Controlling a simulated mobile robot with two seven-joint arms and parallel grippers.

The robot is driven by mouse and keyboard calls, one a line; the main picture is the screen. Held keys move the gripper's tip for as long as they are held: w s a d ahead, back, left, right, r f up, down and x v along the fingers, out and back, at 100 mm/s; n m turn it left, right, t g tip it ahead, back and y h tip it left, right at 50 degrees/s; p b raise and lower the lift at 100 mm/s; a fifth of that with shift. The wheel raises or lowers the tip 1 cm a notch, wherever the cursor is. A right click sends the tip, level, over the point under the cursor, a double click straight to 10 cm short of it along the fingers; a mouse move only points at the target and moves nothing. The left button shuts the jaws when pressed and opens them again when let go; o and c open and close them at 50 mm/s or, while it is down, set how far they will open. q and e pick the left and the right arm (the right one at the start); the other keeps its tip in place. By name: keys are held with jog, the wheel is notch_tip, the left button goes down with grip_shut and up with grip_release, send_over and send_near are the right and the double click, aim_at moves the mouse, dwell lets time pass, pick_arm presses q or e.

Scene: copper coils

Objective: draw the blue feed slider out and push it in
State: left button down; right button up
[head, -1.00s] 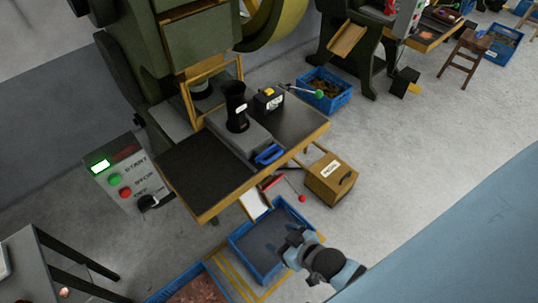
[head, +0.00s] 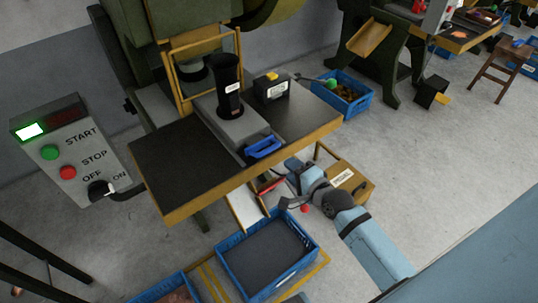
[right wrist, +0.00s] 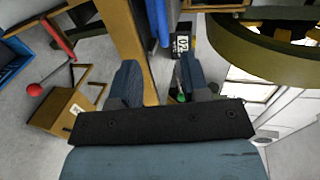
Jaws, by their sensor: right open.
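The blue feed slider handle (head: 264,147) sticks out at the front end of the grey feed block (head: 228,119) on the press table. A black tube (head: 228,88) stands upright on that block. My right gripper (head: 286,183) is just off the table's front edge, a little below and to the right of the handle, and apart from it. In the right wrist view its two fingers (right wrist: 158,82) are spread with nothing between them. A blue strip at the top of that view may be the handle.
The press table (head: 180,165) has a yellow edge. A black box with a yellow button (head: 271,87) stands behind the handle. Below are a blue crate (head: 268,258), a white chute (head: 245,206) and a wooden box (head: 345,180). A START/STOP panel (head: 70,150) is at left.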

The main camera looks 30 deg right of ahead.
aim_at(269, 151)
jog(key=b+x, duration=0.1)
jog(key=x, duration=1.3)
jog(key=shift+d+r+b, duration=0.15)
jog(key=shift+r+b, duration=0.05)
jog(key=shift+b, duration=0.2)
grip_shut()
